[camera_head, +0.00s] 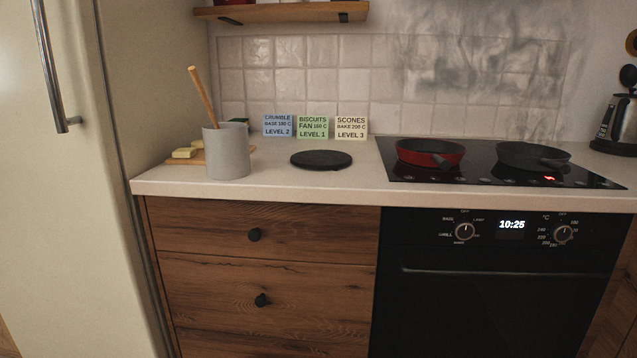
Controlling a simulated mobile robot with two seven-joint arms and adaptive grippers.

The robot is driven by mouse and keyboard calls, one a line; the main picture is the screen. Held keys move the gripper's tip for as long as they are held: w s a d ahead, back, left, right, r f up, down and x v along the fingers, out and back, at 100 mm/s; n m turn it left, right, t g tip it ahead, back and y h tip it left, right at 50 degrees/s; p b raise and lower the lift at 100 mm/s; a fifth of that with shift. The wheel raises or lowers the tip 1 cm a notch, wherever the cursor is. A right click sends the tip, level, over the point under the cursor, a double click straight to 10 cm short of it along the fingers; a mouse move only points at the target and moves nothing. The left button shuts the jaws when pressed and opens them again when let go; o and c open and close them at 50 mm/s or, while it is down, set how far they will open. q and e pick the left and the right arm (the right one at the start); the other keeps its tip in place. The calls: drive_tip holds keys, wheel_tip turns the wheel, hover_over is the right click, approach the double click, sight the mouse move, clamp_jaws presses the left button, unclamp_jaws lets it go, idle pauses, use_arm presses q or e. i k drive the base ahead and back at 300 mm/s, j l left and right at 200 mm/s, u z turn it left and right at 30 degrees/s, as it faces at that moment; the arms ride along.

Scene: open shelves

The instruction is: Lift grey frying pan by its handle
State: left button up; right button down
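A dark grey frying pan (520,154) sits on the right side of the black cooktop (408,177). Its short handle (556,162) points toward the front right. Smoke (480,60) hangs in the air above and behind it. A red pan with a dark inside (430,152) sits to its left on the same cooktop. Neither of my grippers is in view.
A black round trivet (321,159) lies flat on the counter left of the cooktop. A grey crock (226,152) with a wooden utensil stands farther left, near a board. A kettle (618,126) stands at the right edge. A shelf (285,12) hangs above.

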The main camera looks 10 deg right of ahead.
sight(528, 163)
drive_tip(key=z, duration=1.25)
drive_tip(key=i, duration=0.05)
